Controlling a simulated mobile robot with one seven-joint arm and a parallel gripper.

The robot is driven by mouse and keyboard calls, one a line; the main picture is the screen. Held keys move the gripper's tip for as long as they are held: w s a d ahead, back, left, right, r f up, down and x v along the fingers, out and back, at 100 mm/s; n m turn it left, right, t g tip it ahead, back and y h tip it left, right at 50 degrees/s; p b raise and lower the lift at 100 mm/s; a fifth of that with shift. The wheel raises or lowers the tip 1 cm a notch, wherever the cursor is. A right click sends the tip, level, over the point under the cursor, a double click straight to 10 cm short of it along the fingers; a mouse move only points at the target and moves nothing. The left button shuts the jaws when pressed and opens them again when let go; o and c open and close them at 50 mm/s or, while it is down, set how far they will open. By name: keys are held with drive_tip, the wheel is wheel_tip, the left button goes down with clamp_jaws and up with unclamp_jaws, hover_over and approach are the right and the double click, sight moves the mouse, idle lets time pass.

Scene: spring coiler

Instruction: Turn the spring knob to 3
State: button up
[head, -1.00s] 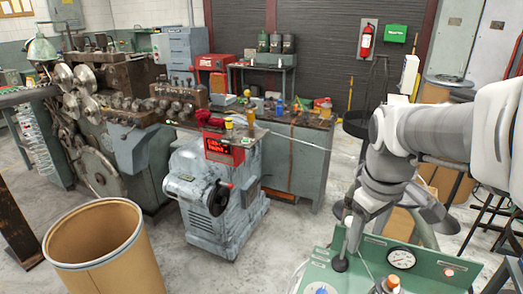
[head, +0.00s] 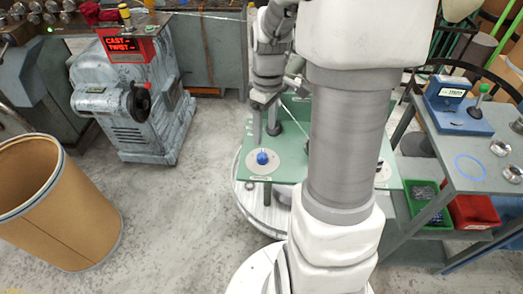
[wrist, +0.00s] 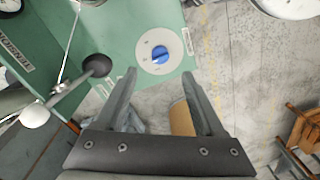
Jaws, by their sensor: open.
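A blue knob (head: 262,158) sits on a round pale dial on a green panel (head: 257,133) in the head view. The knob also shows in the wrist view (wrist: 159,47), just beyond my fingertips at the upper middle. The marks on the dial are too small to read. My gripper (wrist: 159,74) is open and empty, its two fingers spread to either side below the dial, apart from the knob. In the head view my arm covers part of the panel.
A cardboard drum (head: 60,205) and a grey machine (head: 130,95) stand at left. A grey table (head: 470,150) with bins stands at right. Floor left of the panel is clear.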

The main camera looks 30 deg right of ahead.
sight(264, 153)
drive_tip(key=f, duration=0.3)
drive_tip(key=f+b, duration=0.1)
drive_tip(key=f, duration=0.5)
drive_tip(key=shift+s+a+f, duration=0.15)
drive_tip(key=shift+a, duration=0.1)
clamp_jaws()
